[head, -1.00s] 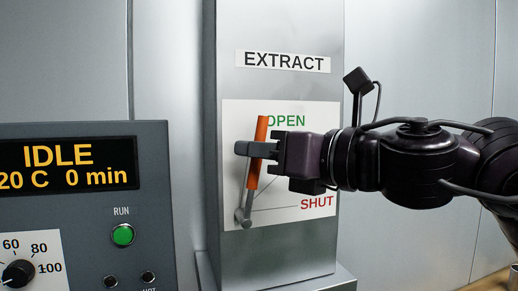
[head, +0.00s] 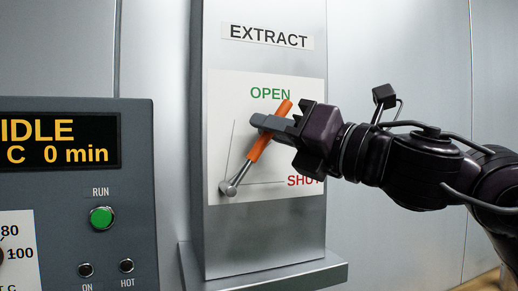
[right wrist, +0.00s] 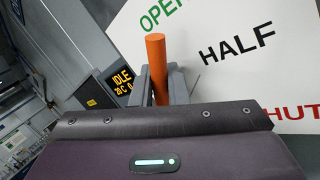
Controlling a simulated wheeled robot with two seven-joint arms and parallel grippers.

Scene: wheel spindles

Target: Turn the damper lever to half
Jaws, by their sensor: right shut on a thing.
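The damper lever (head: 258,147) has an orange grip on a metal pivot at the lower left of a white plate (head: 222,110) under the EXTRACT label. The lever tilts up and to the right, between the OPEN and SHUT marks. My right gripper (head: 268,127) is shut on the orange grip, which also shows upright between the fingers in the right wrist view (right wrist: 156,60). That view shows the HALF mark (right wrist: 238,45) on the plate, to the right of the grip; my gripper hides this mark in the head view. My left gripper is not in view.
A grey control panel (head: 135,180) stands at the left, with a display reading IDLE, a green RUN button (head: 101,218) and a dial at its edge. The grey duct column (head: 265,235) carries the plate.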

